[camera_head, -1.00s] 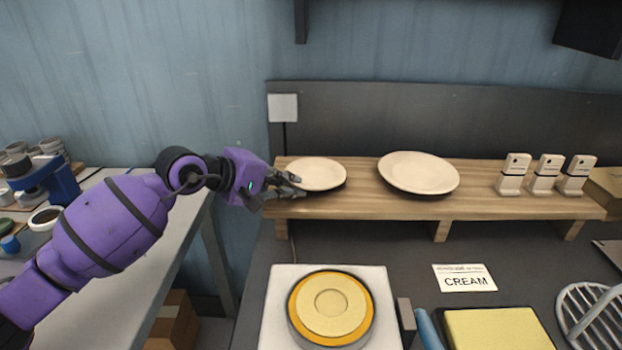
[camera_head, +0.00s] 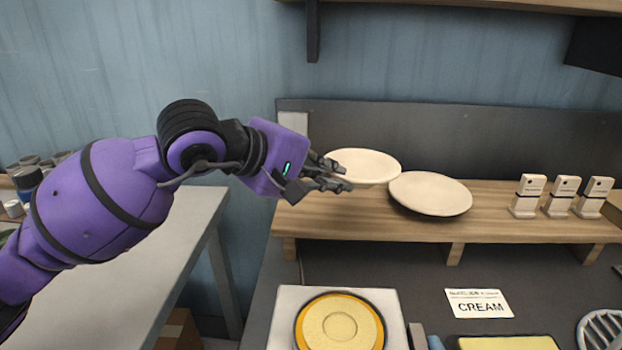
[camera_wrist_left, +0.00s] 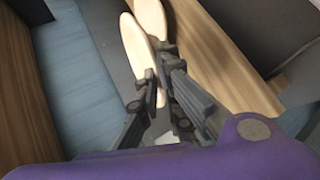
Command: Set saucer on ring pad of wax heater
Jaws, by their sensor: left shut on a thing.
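A small cream saucer (camera_head: 364,166) is held at its left rim by my left gripper (camera_head: 338,176), above the left part of the wooden shelf. In the left wrist view the fingers (camera_wrist_left: 160,90) are shut on the rim of the saucer (camera_wrist_left: 136,48), which shows nearly edge-on. The wax heater is a white square unit (camera_head: 286,318) with an orange ring and a pale round ring pad (camera_head: 340,326) on top. It stands on the counter below and in front of the shelf. Nothing lies on the pad. My right gripper is not in view.
A larger cream plate (camera_head: 430,194) lies on the wooden shelf (camera_head: 330,218), just right of the saucer. Several white bottle-like blocks (camera_head: 562,196) stand at the shelf's right. A CREAM label (camera_head: 479,303) lies on the counter. An upper shelf hangs above.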

